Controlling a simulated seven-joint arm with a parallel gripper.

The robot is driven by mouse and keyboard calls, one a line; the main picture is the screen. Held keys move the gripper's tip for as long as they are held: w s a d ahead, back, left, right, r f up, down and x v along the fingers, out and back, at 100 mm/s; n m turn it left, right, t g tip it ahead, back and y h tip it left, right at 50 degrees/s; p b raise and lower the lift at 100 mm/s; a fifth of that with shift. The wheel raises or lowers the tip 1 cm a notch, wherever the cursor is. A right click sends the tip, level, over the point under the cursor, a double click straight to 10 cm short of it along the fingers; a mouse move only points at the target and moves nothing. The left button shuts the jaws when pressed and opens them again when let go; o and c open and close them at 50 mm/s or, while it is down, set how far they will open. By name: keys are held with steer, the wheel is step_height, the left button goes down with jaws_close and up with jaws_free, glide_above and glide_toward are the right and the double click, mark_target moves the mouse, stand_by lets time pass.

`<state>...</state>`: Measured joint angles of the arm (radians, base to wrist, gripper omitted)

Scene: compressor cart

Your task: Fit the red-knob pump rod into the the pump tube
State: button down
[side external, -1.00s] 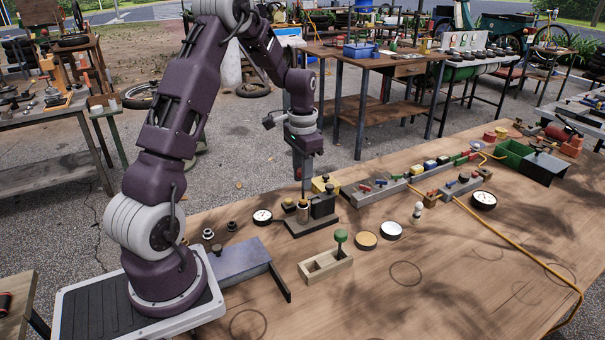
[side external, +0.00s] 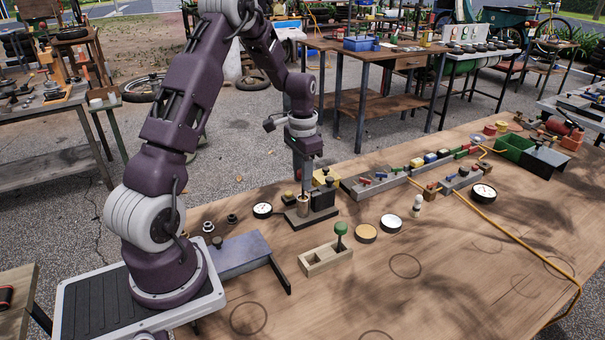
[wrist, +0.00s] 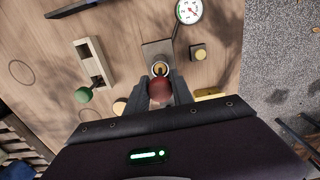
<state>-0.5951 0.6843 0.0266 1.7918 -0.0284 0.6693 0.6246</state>
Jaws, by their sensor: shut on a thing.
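The red knob (wrist: 160,90) of the pump rod sits between the fingertips of my gripper (wrist: 163,93), which is shut on it. The pump tube (wrist: 160,68) shows its brass-coloured round mouth just beyond the knob in the wrist view. The knob and fingers hide most of the rod. I cannot tell whether its lower end is inside the tube or just above it.
A pale wooden holder (side external: 325,262) with a green-knobbed piece (side external: 340,230) stands in front. The bench's front right is mostly clear.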

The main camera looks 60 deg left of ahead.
mark_target(302, 199)
steer(key=shift+f, duration=2)
steer(key=c, duration=1)
jaws_free()
steer(key=shift+c, duration=0.2)
step_height(302, 199, up, 7)
